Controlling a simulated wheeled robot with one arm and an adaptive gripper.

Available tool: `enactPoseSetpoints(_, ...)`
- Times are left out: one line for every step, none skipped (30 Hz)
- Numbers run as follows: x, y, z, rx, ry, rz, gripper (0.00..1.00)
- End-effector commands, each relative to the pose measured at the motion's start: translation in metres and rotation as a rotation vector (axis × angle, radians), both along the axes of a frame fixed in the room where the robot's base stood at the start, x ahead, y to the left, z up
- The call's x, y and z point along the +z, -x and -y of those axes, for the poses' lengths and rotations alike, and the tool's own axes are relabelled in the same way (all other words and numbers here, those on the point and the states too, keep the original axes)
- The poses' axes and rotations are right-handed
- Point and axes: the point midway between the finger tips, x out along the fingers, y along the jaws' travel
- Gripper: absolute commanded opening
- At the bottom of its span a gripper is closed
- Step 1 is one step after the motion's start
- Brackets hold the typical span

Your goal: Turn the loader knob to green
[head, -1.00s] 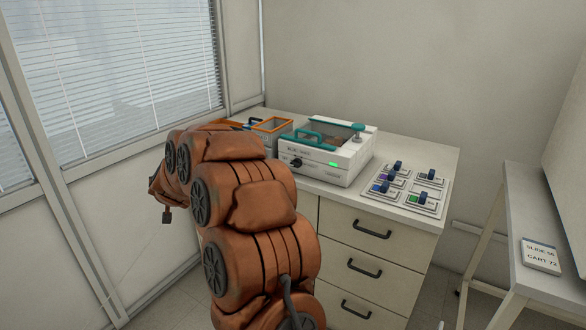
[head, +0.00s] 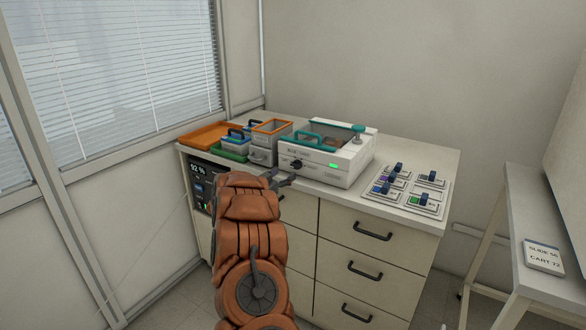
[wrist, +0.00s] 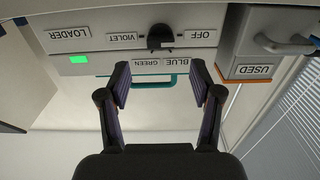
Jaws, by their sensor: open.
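The loader knob (head: 296,164) is a black knob on the front of the white loader box (head: 345,170). In the wrist view, which is upside down, the knob (wrist: 160,38) sits among labels reading OFF, VIOLET, BLUE and GREEN (wrist: 147,62). I cannot tell for sure which label its pointer faces. My gripper (wrist: 160,72) is open and empty, its two fingers spread to either side below the knob in that picture, apart from it. In the head view my gripper (head: 281,179) is in front of the box, close to the knob.
A green light (head: 334,165) glows on the box front, beside the LOADER label (wrist: 69,33). A grey bin labelled USED (wrist: 256,70) stands beside the box.

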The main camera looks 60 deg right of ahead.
Motion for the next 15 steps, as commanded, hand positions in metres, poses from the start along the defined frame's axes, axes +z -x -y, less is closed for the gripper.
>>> enactPoseSetpoints(0.001,0.001,0.004,-0.002,0.000,0.000,0.65)
enactPoseSetpoints(0.001,0.001,0.007,-0.002,0.000,-0.001,0.65)
enactPoseSetpoints(0.001,0.001,0.010,-0.002,0.000,-0.001,0.65)
enactPoseSetpoints(0.001,0.001,0.013,-0.002,0.001,0.000,0.65)
enactPoseSetpoints(0.001,0.000,0.017,-0.002,0.001,0.000,0.65)
enactPoseSetpoints(0.002,0.000,0.022,-0.001,0.001,0.001,0.65)
enactPoseSetpoints(0.002,-0.001,0.025,0.000,0.001,0.002,0.65)
enactPoseSetpoints(0.003,-0.001,0.029,0.000,0.001,0.002,0.65)
enactPoseSetpoints(0.002,-0.001,0.034,-0.001,0.000,0.001,0.65)
enactPoseSetpoints(0.002,-0.001,0.038,-0.001,0.000,0.000,0.65)
enactPoseSetpoints(0.001,-0.001,0.042,-0.001,0.000,0.000,0.65)
enactPoseSetpoints(0.001,-0.001,0.047,-0.001,0.000,-0.001,0.65)
enactPoseSetpoints(0.001,-0.001,0.050,-0.001,0.001,0.000,0.65)
enactPoseSetpoints(0.002,-0.002,0.054,-0.001,0.001,0.001,0.65)
enactPoseSetpoints(0.002,-0.002,0.058,0.000,0.001,0.002,0.65)
